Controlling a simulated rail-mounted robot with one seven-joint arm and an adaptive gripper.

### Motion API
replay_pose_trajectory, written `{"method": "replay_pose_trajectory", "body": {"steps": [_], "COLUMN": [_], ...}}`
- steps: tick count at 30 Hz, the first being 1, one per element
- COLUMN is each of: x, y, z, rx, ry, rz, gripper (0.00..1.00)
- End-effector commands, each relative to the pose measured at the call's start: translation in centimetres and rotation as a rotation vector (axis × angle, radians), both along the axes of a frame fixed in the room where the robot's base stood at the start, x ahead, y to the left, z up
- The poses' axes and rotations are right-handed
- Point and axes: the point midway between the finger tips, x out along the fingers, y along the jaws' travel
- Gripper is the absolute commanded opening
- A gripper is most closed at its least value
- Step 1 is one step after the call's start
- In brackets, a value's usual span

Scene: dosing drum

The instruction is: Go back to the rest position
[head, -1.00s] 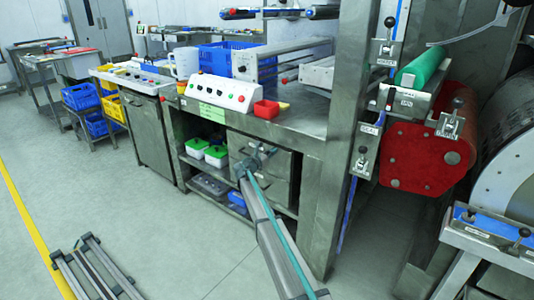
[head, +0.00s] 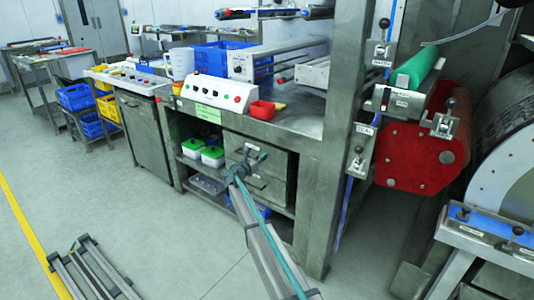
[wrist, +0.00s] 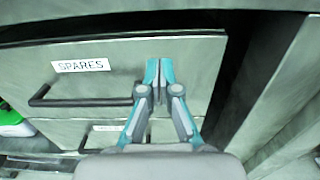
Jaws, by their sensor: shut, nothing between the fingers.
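My gripper (wrist: 160,72) is shut and empty, its two teal-tipped fingers together in the wrist view. It points at the grey front of a drawer labelled SPARES (wrist: 120,55), to the right of that drawer's dark bar handle (wrist: 85,92). In the head view my gripper (head: 254,158) is in front of the drawer unit (head: 272,165) under the workbench, at the end of my long arm reaching up from the bottom edge. Whether the fingertips touch the drawer front cannot be told.
A second drawer handle (wrist: 100,135) is below. A bench post (head: 325,190) stands right of the drawers. Green-lidded tubs (head: 212,156) sit on the shelf to the left. A red drum (head: 425,150) is at the right. The floor (head: 130,210) at left is mostly clear.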

Motion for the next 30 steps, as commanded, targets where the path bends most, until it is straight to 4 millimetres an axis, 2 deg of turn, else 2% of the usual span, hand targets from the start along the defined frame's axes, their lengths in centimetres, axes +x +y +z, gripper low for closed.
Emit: {"method": "replay_pose_trajectory", "body": {"steps": [1, 3, 9, 17, 22, 24, 26, 30], "x": [-1.4, -2.6, -5.4, -7.1, -7.3, -8.1, -9.8, -15.2], "y": [0.8, 1.6, 3.6, 4.8, 4.7, 4.2, 3.2, 0.4], "z": [0.0, 0.0, 0.0, -0.1, -0.5, -1.5, -2.8, -9.2], "rx": [0.001, 0.001, 0.001, 0.01, 0.128, 0.252, 0.396, 0.699], "ry": [0.001, 0.001, 0.001, -0.006, -0.066, -0.094, -0.121, -0.14], "rz": [0.003, 0.001, 0.001, -0.001, -0.015, -0.041, -0.08, -0.212], "gripper": [0.0, 0.0, 0.0, 0.0, 0.0, 0.0, 0.0, 0.0]}}
